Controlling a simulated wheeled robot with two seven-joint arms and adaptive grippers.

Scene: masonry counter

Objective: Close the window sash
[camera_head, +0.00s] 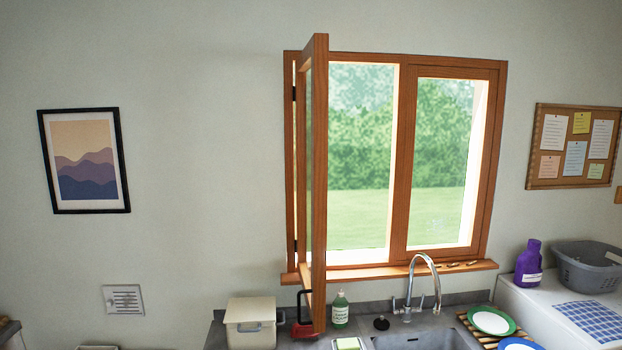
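The window sash (321,180) is a wooden-framed glass panel hinged at the left side of the window frame (403,60). It stands swung open into the room, seen almost edge-on, so its glass shows only as a narrow strip. The right pane (440,160) sits in the frame. Neither of my grippers is in this view.
Below the window are a sill (390,273), a curved tap (433,285), a green soap bottle (340,311) and a cream box (250,322). Plates (490,321) and a purple bottle (529,264) stand at right. The wall left of the sash is clear up to a picture (86,160).

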